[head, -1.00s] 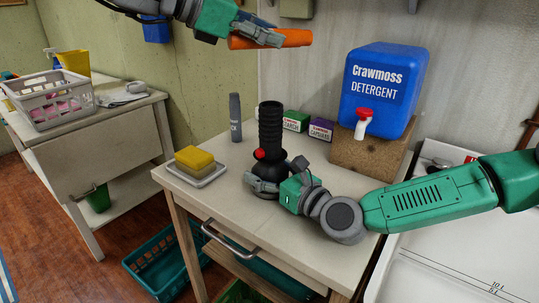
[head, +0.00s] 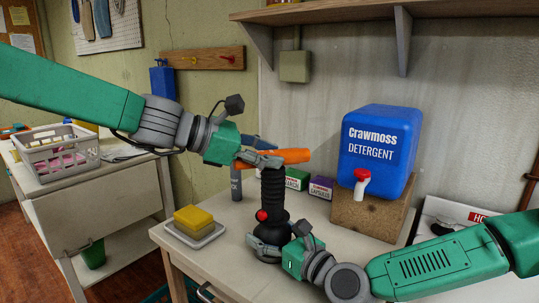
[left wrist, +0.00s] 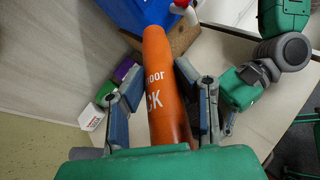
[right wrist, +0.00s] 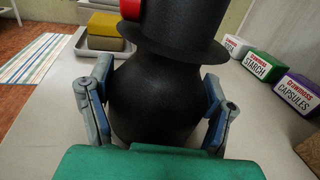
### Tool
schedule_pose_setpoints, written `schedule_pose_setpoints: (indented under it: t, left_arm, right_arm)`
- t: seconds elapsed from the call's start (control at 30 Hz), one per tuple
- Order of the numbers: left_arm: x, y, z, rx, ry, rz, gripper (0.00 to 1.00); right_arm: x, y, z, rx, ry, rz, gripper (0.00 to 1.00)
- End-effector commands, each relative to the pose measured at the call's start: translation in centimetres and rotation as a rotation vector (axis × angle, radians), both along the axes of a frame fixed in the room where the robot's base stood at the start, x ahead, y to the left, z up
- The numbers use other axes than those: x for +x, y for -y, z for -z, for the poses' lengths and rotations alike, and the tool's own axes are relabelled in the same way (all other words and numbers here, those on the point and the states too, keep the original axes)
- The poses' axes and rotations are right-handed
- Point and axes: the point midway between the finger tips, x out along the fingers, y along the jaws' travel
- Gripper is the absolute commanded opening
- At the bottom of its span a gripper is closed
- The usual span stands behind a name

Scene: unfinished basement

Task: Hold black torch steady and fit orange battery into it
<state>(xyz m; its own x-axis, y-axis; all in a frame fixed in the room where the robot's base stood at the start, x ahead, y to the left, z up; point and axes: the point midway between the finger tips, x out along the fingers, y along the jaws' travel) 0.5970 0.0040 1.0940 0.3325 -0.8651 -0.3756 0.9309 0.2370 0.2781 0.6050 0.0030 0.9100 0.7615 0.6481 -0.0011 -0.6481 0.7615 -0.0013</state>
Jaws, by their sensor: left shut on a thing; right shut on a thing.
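The black torch (head: 272,193) stands upright on the table, with a red button on its side. My right gripper (head: 268,246) is shut around its wide lower part, and the torch's black body (right wrist: 155,98) fills the right wrist view between the fingers. My left gripper (head: 264,159) is shut on the orange battery (head: 291,156), which lies nearly level at the height of the torch's top. The battery (left wrist: 164,95) also shows between the fingers in the left wrist view, with white lettering. I cannot tell whether battery and torch touch; the torch's top opening is hidden.
The blue detergent jug (head: 380,150) stands on a wooden block (head: 367,212) at the right. Small starch (head: 296,179) and capsules (head: 321,187) boxes and a grey bottle (head: 236,184) are behind the torch. A yellow sponge (head: 194,218) sits on a tray at the left.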

Motion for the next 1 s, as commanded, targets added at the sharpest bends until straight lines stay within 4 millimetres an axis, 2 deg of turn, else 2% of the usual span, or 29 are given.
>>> schedule_pose_setpoints:
  t: [0.23, 0.27, 0.3, 0.7, 0.87, 1.0]
  left_arm:
    - [0.0, 0.0, 0.5, -0.002, -0.001, 0.0, 0.0]
    - [0.0, 0.0, 0.5, 0.0, -0.001, 0.001, 0.34]
    - [0.0, 0.0, 0.5, 0.0, -0.001, 0.0, 0.47]
    - [0.1, 0.0, -0.1, 0.0, 0.001, -0.001, 0.47]
    - [-0.7, -2.2, -1.1, -0.003, 0.0, -0.003, 0.47]
    - [-1.8, -5.0, -2.3, -0.004, 0.001, -0.002, 0.47]
  right_arm:
    - [0.0, 0.1, 0.4, -0.003, -0.007, 0.002, 0.34]
    - [0.0, 0.1, 0.4, -0.003, -0.007, 0.002, 0.34]
    - [0.0, 0.1, 0.4, -0.003, -0.007, 0.002, 0.34]
    - [0.1, 0.1, 0.4, -0.002, -0.007, 0.002, 0.34]
    - [0.0, 0.1, 0.4, -0.003, -0.007, 0.002, 0.34]
    - [0.0, 0.1, 0.4, -0.003, -0.007, 0.002, 0.34]
